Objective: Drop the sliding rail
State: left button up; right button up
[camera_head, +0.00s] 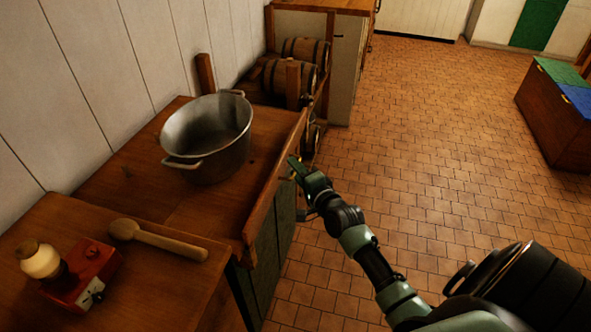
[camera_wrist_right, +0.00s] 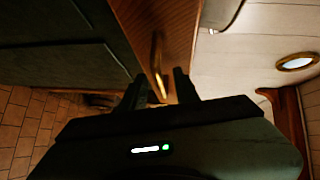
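The sliding rail (camera_head: 273,195) is a long wooden board along the front edge of the counter, beside the pot; it also shows in the right wrist view (camera_wrist_right: 172,22). A thin brass piece (camera_wrist_right: 157,62) sits on the wood in the wrist view. My right gripper (camera_head: 293,166) is at the rail's outer side, near its middle. In the wrist view the two fingers (camera_wrist_right: 160,88) stand apart, with the end of the brass piece between them. I cannot tell whether they touch it. My left gripper is not in view.
A large metal pot (camera_head: 208,140) stands on the counter behind the rail. A wooden spoon (camera_head: 160,240) and a red grinder (camera_head: 85,275) lie on the nearer counter. Barrels (camera_head: 290,75) rest beyond. The tiled floor (camera_head: 430,130) to the right is mostly clear.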

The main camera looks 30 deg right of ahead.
jog(key=shift+w, duration=0.1)
grip_shut()
dwell(1.4)
